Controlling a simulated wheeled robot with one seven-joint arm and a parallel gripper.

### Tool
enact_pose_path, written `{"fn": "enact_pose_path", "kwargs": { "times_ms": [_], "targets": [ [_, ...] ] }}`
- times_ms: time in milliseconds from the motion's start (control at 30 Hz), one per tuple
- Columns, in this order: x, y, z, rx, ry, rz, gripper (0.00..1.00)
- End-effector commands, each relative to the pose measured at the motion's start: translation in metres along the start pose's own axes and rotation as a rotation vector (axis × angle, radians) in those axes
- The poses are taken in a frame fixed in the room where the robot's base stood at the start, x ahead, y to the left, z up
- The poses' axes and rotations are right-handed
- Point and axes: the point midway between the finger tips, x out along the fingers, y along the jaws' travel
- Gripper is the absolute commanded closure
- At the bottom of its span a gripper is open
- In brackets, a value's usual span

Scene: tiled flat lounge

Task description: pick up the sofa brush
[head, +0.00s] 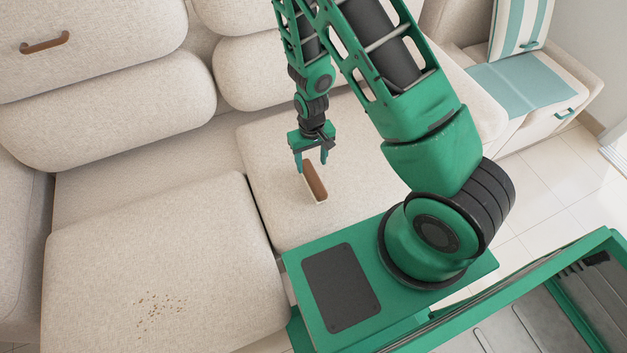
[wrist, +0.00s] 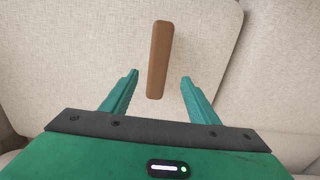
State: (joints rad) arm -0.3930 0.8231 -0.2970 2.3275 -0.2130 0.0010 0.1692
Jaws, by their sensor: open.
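The sofa brush (head: 315,183) is a long narrow brush with a brown wooden back and a pale lower part. It lies on the right seat cushion of the beige sofa. In the wrist view the brush (wrist: 159,60) is upright in the picture, beyond the fingertips and roughly centred between them. My gripper (head: 311,163) is open and hangs over the seat at the brush's far end in the head view. In the wrist view my gripper (wrist: 158,75) shows two teal fingers apart with nothing held. I cannot tell the exact height gap.
Brown crumbs (head: 160,306) lie on the left seat cushion (head: 150,250). Back cushions (head: 110,110) stand behind the seats. A brown handle (head: 44,43) is on the upper left cushion. A striped cushion and teal cloth (head: 525,82) are at right. The seat around the brush is clear.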

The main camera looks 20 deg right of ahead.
Motion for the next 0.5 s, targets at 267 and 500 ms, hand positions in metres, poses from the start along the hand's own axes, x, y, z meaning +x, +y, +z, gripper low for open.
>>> {"fn": "enact_pose_path", "kwargs": {
  "times_ms": [267, 500],
  "targets": [
    [0.028, -0.002, 0.002, -0.005, -0.002, 0.001, 0.45],
    [0.055, -0.002, 0.002, -0.004, -0.002, 0.000, 0.45]
  ]
}}
